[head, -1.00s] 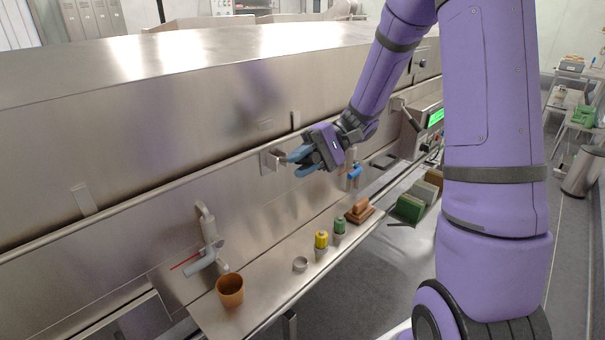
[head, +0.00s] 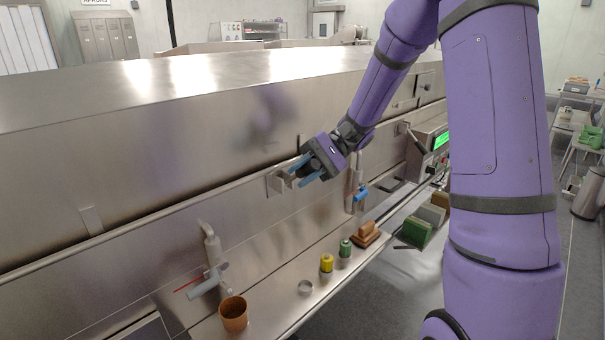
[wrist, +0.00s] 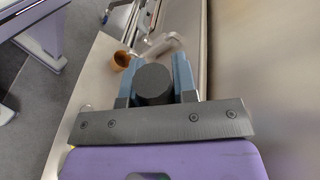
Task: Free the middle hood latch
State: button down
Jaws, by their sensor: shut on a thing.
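The middle hood latch (head: 277,183) is a small metal bracket with a short projecting handle on the hood's long seam, in the middle of the head view. My gripper (head: 303,172) is at its right side, with its blue fingers shut on the latch's handle. The fingers cover part of the handle. In the wrist view my gripper (wrist: 155,85) has a dark round piece between its blue fingers; I cannot tell whether it belongs to the latch.
Below, a steel ledge (head: 270,303) carries a brown cup (head: 233,314), a metal ring (head: 305,287), yellow (head: 326,263) and green (head: 345,247) pieces and a brown block (head: 368,235). Grey-handled (head: 210,283) and blue-handled (head: 360,193) pipe fittings stick out either side.

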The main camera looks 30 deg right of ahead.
jog(key=c, duration=0.9)
grip_release()
jog(key=shift+w, duration=0.1)
jog(key=v, duration=1)
jog(key=shift+d+r, duration=0.2)
jog(key=shift+d, duration=0.15)
